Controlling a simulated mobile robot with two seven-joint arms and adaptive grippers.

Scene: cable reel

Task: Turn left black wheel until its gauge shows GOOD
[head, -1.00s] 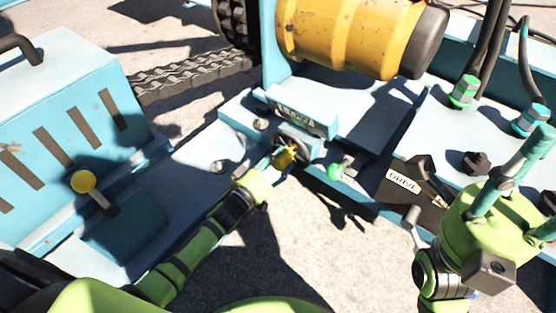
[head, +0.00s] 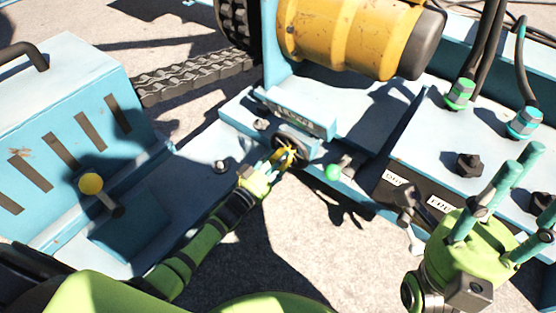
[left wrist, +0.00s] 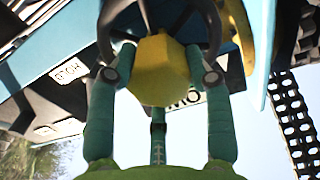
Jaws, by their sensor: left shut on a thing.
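The black wheel (head: 293,146) with a yellow hub (head: 285,154) sits on the blue frame in the middle of the head view. My left gripper (head: 276,161) is shut on the yellow hub from the lower left. In the left wrist view the faceted yellow hub (left wrist: 160,70) is between the teal fingers of my left gripper (left wrist: 160,78). A gauge plate (head: 299,116) stands just behind the wheel; its lettering is too blurred to read surely. A pale strip (left wrist: 187,98) behind the hub seems to read LOW upside down, partly hidden. My right gripper (head: 525,195) is open and empty.
A yellow motor (head: 350,35) and a chain (head: 200,75) lie behind. Black fittings (head: 468,163) stand at the right, near my right gripper.

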